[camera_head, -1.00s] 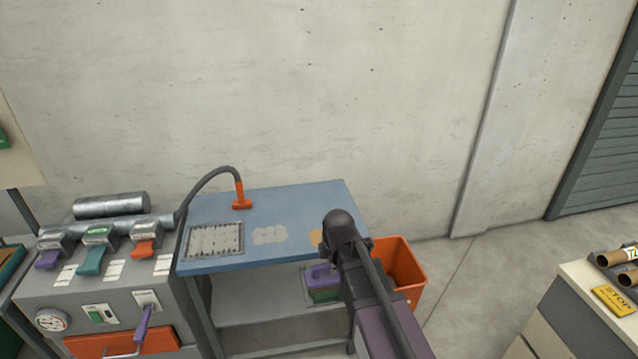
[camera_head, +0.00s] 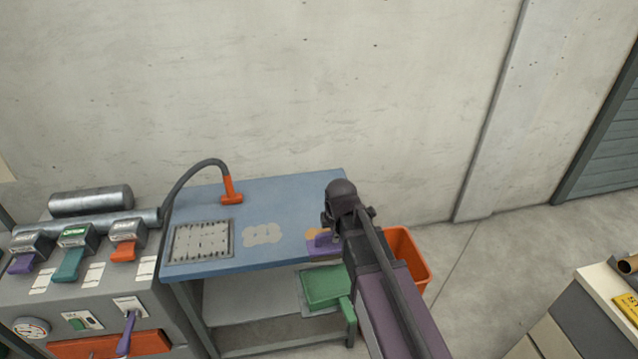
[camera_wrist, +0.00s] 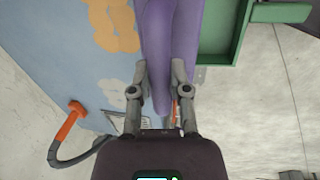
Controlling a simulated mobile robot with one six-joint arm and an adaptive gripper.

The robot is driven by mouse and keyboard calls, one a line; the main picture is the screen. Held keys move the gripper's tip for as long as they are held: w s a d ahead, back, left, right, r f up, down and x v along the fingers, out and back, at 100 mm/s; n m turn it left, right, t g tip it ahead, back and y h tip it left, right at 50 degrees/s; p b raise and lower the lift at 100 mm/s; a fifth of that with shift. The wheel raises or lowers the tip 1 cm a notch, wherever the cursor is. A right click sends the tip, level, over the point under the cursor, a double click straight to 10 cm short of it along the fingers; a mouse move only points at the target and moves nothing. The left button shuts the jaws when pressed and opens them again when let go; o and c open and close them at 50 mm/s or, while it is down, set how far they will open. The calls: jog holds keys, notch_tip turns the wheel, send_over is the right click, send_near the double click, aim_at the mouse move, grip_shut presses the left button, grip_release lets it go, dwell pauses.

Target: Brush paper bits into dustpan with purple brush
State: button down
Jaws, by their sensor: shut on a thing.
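My gripper (camera_wrist: 161,82) is shut on the handle of the purple brush (camera_wrist: 170,30). In the head view the brush (camera_head: 322,243) shows at the right front edge of the blue table (camera_head: 205,268), partly hidden by my arm. A cluster of flat orange-tan paper bits (camera_wrist: 112,22) lies on the table just left of the brush; it also shows in the head view (camera_head: 313,234). A pale cluster of bits (camera_head: 262,235) lies farther left. The green dustpan (camera_head: 325,287) is below the front edge; in the wrist view it (camera_wrist: 213,50) is right of the brush. Whether the brush touches the table is unclear.
A perforated metal plate (camera_head: 200,241) and a hose with an orange end (camera_head: 231,190) are on the table's left. An orange bin (camera_head: 408,262) stands at its right. A grey machine with levers (camera_head: 72,262) is at the left.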

jog(key=shift+w+a, duration=0.15)
jog(key=shift+a, duration=0.05)
dwell(0.3)
jog(key=shift+w, duration=0.15)
jog(key=w+a+r+p, duration=0.2)
jog(key=w, duration=0.5)
jog(key=w+a+r+p, duration=0.2)
jog(key=w, duration=0.6)
jog(key=shift+f, duration=0.1)
notch_tip(320, 180, down, 6)
jog(key=b, duration=0.6)
jog(key=shift+a, duration=0.2)
dwell(0.4)
